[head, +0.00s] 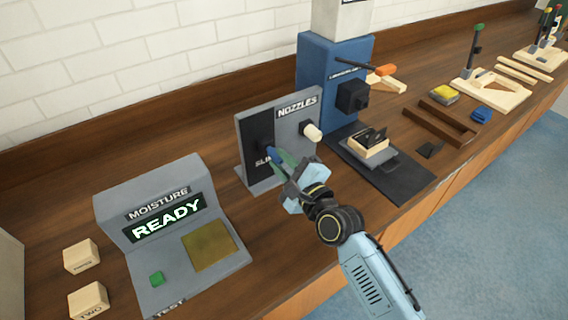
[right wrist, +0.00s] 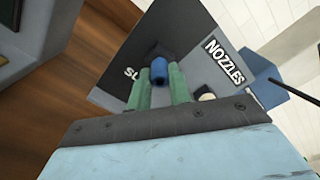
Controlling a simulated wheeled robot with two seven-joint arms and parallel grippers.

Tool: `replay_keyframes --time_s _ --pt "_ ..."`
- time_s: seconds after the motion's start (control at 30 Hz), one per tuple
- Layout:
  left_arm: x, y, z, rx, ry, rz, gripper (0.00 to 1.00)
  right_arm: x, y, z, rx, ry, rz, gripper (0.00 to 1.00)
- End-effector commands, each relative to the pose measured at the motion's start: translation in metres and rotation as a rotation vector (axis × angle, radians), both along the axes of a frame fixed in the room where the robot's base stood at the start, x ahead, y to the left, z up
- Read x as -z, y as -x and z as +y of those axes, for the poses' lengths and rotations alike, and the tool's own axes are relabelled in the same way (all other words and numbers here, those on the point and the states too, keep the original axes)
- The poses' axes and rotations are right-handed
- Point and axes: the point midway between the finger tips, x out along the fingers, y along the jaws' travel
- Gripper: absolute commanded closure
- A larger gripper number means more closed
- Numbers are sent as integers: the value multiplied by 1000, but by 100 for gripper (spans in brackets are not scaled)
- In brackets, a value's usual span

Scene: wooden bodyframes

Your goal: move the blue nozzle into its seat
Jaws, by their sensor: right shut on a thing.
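The blue nozzle (right wrist: 159,70) shows between the two green fingers of my right gripper (right wrist: 160,88) in the right wrist view. The fingers are shut on it. In the head view my right gripper (head: 282,160) is at the dark left half of the grey nozzles board (head: 296,127), and the blue nozzle (head: 270,153) shows as a small blue tip there. The nozzle is close to the board's dark panel. I cannot tell whether it touches the board or sits in a seat. My left gripper is not in view.
A white nozzle (head: 312,131) sticks out of the board's right half. A blue machine (head: 336,82) with a dark base stands to the right. The grey moisture station (head: 165,225) reads READY at the left, with wooden blocks (head: 82,256) beside it.

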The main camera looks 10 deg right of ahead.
Motion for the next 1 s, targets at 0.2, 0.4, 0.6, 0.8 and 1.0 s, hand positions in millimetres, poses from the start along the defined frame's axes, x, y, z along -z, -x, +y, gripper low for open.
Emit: replay_keyframes --time_s 0.2,0.4,0.6,0.8,1.0 --pt "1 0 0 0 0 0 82 0 -6 2 1 0 -1 100" --pt "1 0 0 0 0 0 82 0 -10 4 0 0 0 100" --pt "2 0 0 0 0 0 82 -1 -15 6 0 -1 -1 100" --pt "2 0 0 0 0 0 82 0 -15 6 0 0 0 58" --pt "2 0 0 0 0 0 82 0 -15 6 0 0 0 55"
